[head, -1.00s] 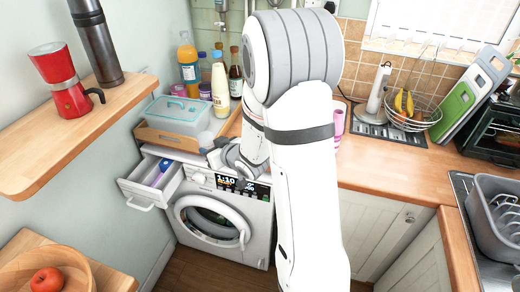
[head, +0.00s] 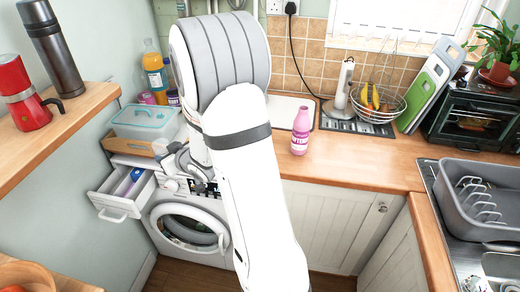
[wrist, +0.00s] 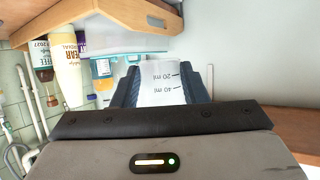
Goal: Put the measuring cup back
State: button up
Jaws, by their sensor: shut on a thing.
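The measuring cup (wrist: 160,86) is white and translucent, with 20 ml and 40 ml marks that read upside down in the wrist view. My gripper (wrist: 163,88) is shut on it, a dark finger on each side. In the head view my gripper (head: 176,160) is beside the wooden tray at the washing machine's top left, near the open detergent drawer. My arm hides part of this area, and the cup's far end is hard to make out.
The open drawer (head: 112,204) holds something blue and white. A lidded clear box (head: 146,121) sits in the wooden tray (head: 128,145). Bottles stand behind, including an orange one (head: 154,68). A shelf (head: 62,125) overhangs at left. A pink bottle (head: 301,130) stands on the counter.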

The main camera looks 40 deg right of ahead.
jog(key=s+d+f+m+g+h+b, duration=0.15)
jog(key=d+m+h+b, duration=0.85)
jog(key=d, duration=2.3)
jog(key=f, duration=0.2)
jog(key=f+n, duration=0.1)
jog(key=f, duration=0.1)
jog(key=s+f+n+y+b, duration=0.1)
jog(key=f, duration=0.1)
jog(key=shift+f+t, duration=0.1)
jog(key=shift+t, duration=0.15)
jog(key=shift+a+f, duration=0.1)
jog(key=shift+f, duration=2.15)
jog(key=shift+f, duration=0.1)
jog(key=o, duration=1)
jog(key=shift+c, duration=0.2)
